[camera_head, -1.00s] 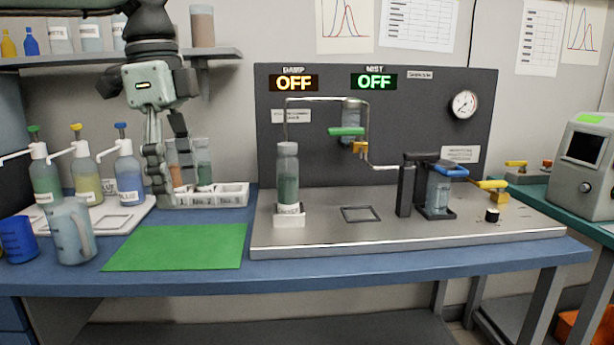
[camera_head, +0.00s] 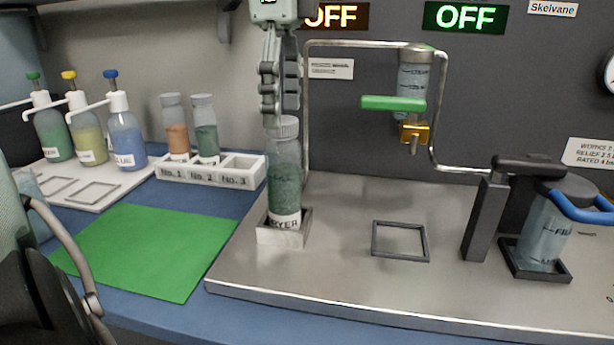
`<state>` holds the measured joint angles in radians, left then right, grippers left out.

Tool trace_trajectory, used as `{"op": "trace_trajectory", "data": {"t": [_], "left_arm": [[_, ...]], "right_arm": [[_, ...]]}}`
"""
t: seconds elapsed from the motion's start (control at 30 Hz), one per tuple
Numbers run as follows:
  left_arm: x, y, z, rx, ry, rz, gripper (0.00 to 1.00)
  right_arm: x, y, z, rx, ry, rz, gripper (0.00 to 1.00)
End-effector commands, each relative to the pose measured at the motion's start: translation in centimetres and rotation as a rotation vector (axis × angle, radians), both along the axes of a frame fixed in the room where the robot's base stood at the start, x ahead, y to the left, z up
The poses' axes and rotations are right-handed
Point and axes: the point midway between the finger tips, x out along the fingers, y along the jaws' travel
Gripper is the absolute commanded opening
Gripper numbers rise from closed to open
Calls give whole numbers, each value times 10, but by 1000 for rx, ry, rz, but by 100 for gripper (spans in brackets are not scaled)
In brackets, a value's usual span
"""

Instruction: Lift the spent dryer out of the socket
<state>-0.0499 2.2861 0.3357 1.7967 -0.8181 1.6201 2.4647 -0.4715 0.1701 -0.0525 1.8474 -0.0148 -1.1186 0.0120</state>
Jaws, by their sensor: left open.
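The dryer (camera_head: 285,185) is a clear upright cylinder of dark green beads with a grey cap and a white label. It stands in a pale square socket (camera_head: 283,237) at the left end of the metal bench plate. My left gripper (camera_head: 279,120) points straight down above it, fingers open, with the tips at the level of the cap. One fingertip overlaps the cap's left edge; I cannot tell whether they touch. The dryer still sits in the socket. My right gripper is not in view.
A white rack (camera_head: 210,173) holding two capped tubes stands behind a green mat (camera_head: 145,250). An empty square frame (camera_head: 400,241) lies right of the dryer. A bent pipe (camera_head: 307,120) rises close behind the gripper. A filter jar (camera_head: 545,232) stands at right.

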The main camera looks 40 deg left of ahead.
Motion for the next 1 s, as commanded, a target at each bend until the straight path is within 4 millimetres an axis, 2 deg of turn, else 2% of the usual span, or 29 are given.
{"op": "trace_trajectory", "data": {"t": [0.37,0.6,0.87,1.0], "left_arm": [[0,0,-41,-4,3,-3,71],[0,1,-74,-3,2,-1,71],[0,1,-77,-1,0,1,71],[0,1,-77,-1,0,1,56]], "right_arm": [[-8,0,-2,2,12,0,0],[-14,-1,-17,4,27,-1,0],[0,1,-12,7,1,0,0],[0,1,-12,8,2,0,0]]}}
